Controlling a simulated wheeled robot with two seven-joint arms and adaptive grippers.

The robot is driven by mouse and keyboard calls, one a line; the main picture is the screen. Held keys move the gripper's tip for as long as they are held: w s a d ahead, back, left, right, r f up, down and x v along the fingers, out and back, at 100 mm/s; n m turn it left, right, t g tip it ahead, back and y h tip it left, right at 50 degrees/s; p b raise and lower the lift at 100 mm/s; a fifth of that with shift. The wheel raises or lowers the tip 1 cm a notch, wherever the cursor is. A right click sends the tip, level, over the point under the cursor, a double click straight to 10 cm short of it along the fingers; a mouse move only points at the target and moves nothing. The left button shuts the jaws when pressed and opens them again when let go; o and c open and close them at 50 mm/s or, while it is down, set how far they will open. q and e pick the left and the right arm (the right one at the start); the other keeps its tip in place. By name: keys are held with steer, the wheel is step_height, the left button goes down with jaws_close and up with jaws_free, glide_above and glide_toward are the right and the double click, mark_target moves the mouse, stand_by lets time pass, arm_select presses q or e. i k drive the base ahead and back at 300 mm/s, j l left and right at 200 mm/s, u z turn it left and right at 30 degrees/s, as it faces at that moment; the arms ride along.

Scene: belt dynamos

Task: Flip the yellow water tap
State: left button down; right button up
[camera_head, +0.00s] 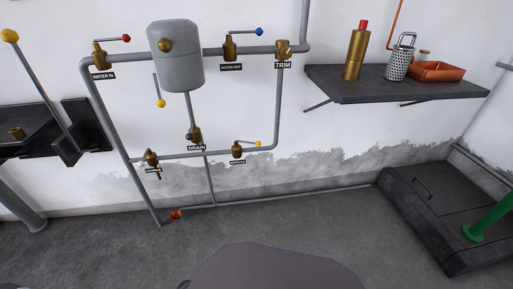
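Grey pipework with brass valves runs along the white wall. A small lever with a yellow knob (258,143) points right from a brass valve (237,151) on the lower pipe. Another lever hangs down beside the grey tank (178,58) and ends in a yellow knob (160,103). A long lever at the far left, tilted up and left, also has a yellow knob (10,35). Which one is the yellow water tap, I cannot tell for sure. Neither of my grippers is in view.
A red-knobbed lever (126,38) and a blue-knobbed lever (259,31) sit on upper valves. A dark shelf (350,91) at right bears a brass cylinder, a perforated canister and an orange tray. A dark platform (430,215) stands at lower right. The floor before the pipes is mostly clear.

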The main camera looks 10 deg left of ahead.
mark_target(258, 143)
steer(key=i+l+u, duration=0.45)
steer(key=u, duration=0.25)
